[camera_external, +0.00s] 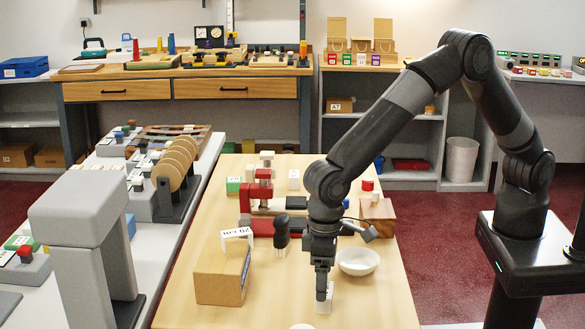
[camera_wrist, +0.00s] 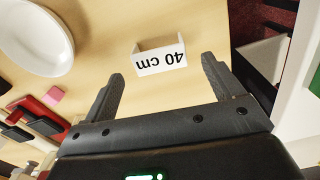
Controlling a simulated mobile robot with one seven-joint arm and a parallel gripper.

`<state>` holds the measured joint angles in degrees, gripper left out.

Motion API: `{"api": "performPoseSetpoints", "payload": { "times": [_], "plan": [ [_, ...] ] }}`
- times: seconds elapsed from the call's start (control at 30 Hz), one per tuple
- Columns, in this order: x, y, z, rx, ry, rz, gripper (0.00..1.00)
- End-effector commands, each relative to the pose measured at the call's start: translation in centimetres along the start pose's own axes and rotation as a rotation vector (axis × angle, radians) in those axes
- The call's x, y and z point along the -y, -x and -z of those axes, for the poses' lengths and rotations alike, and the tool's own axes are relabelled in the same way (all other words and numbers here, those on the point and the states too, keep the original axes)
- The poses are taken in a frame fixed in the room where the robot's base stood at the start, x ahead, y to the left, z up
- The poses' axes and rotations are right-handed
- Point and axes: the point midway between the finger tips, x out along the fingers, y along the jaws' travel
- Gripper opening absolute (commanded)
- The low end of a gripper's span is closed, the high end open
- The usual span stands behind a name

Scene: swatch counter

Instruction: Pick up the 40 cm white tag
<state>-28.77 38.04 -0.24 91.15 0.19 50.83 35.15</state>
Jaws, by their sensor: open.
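The white tag (camera_wrist: 160,61) is a small folded piece marked "40 cm" in black, upside down in the wrist view. It sits on the wooden table, and in the external view the tag (camera_external: 327,303) is partly hidden by my fingers. My gripper (camera_external: 322,296) points down at it. In the wrist view my gripper (camera_wrist: 161,68) is open, with one finger to each side and the tag in line with the gap, around and just beyond the fingertips. Neither finger visibly touches it.
A white bowl (camera_external: 358,263) stands close to the right of my gripper. Red clamp-like pieces (camera_external: 262,190) and a wooden block (camera_external: 378,213) are behind. The table's front right is mostly clear.

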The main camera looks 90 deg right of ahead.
Motion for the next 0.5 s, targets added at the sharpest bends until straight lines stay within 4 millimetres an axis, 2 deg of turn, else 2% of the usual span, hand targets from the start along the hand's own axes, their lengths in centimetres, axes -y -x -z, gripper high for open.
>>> {"api": "performPoseSetpoints", "payload": {
  "times": [0.2, 0.33, 0.5],
  "plan": [
    [0.1, -3.3, -0.5, 0.002, 0.000, -0.001, 0.85],
    [0.1, -4.1, -0.4, 0.000, 0.000, 0.000, 0.85],
    [0.1, -4.1, -0.4, 0.000, 0.000, 0.000, 0.85]
  ]
}}
